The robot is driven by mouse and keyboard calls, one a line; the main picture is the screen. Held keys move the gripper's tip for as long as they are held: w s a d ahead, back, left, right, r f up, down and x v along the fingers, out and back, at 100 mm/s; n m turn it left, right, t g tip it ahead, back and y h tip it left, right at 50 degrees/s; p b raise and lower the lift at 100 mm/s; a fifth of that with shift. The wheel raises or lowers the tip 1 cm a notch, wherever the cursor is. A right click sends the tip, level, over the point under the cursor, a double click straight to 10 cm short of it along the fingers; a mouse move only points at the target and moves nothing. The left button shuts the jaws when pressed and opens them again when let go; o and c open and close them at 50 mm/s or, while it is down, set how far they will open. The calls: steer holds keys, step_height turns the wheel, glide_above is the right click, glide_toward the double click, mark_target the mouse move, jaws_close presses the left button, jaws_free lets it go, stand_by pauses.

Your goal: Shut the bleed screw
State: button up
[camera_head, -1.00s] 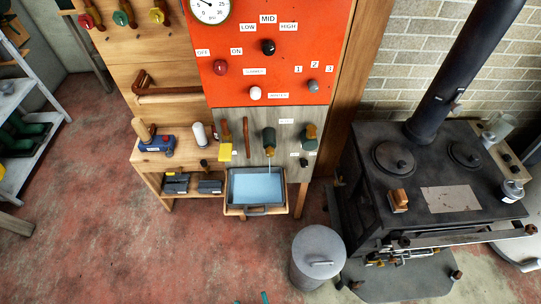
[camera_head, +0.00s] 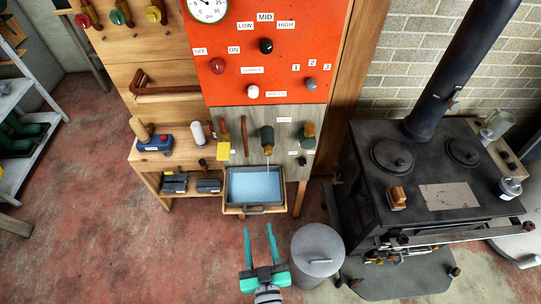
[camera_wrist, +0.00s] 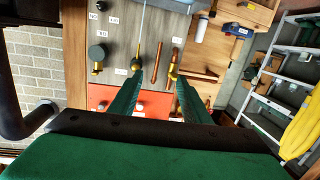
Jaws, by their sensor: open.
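A grey panel (camera_head: 250,122) carries several brass fittings under the red board. One dark-knobbed fitting (camera_head: 267,138) has a thin pale stream below it, running down to a tray of bluish water (camera_head: 255,186). It also shows in the wrist view (camera_wrist: 137,64). Another dark fitting (camera_head: 307,132) sits to its right. The small labels are too blurred to read, so I cannot tell which fitting is the bleed screw. My gripper (camera_head: 260,236) is open and empty, in front of the tray and low in the head view. In the wrist view its green fingers (camera_wrist: 160,84) point toward the panel, apart from it.
A grey lidded bin (camera_head: 317,252) stands right of my gripper, close by. A black stove (camera_head: 430,180) with a flue stands further right. A wooden shelf (camera_head: 150,150) with tools is left of the panel. The floor (camera_head: 110,240) at left is clear.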

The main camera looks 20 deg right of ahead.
mark_target(269, 154)
steer(key=w+d+r, duration=0.1)
steer(key=w+d, duration=0.2)
steer(key=w, duration=0.4)
steer(key=w+d+r+m+h, duration=0.1)
steer(key=w+d, duration=0.3)
steer(key=w, duration=0.4)
steer(key=w+d+r+h, duration=0.1)
steer(key=w+d+r, duration=0.1)
steer(key=w, duration=0.6)
steer(key=shift+d+r+t, duration=0.15)
steer(key=shift+d+t, duration=0.25)
steer(key=shift+d, duration=0.5)
steer(key=shift+w, duration=0.1)
